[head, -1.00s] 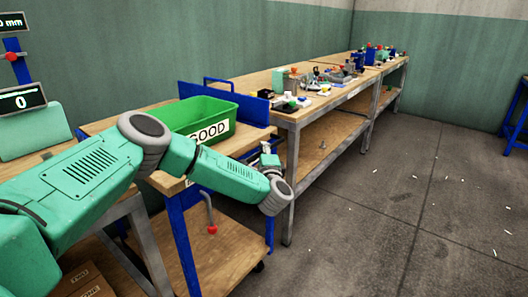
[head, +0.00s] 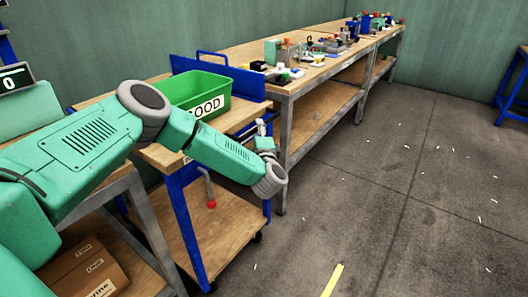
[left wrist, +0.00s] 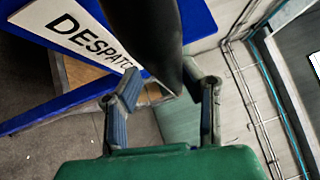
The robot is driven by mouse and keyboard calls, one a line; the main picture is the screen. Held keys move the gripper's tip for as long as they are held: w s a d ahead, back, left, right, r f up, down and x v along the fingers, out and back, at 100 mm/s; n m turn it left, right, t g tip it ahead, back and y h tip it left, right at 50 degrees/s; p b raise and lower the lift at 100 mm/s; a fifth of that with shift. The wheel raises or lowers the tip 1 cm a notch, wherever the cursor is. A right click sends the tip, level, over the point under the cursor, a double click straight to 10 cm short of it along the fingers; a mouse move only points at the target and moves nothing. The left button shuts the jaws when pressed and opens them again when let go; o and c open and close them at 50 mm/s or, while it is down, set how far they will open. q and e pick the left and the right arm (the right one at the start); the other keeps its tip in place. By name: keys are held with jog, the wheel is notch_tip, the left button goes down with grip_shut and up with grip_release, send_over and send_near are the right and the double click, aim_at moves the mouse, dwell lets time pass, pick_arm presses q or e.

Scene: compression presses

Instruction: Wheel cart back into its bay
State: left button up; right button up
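The cart (head: 188,222) has a blue frame and wooden shelves. It stands left of centre in the head view, beside the long workbench. A green bin marked GOOD (head: 185,90) sits on its top. My left gripper (head: 263,128) is at the cart's right end, partly hidden by my wrist. In the left wrist view, its two fingers (left wrist: 160,80) close in on both sides of a dark bar (left wrist: 150,35), which looks like the cart's handle. A blue edge with a DESPATCH label (left wrist: 88,32) is close by. My right gripper is in no view.
A long workbench (head: 290,105) with small parts runs along the wall behind the cart. A cardboard box (head: 85,270) is at lower left. A blue-framed stand (head: 512,95) is at far right. The floor at right is open, with small scraps and a yellow line (head: 332,281).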

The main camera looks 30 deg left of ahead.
pick_arm(q)
jog(key=shift+s+d+p, duration=0.45)
jog(key=shift+s+d, duration=0.05)
jog(key=p+v, duration=0.7)
jog(key=v, duration=0.5)
jog(key=shift+f, duration=0.2)
jog(key=shift+s+a, duration=0.1)
jog(key=shift+s, duration=0.05)
jog(key=shift+p, duration=0.3)
dwell(0.3)
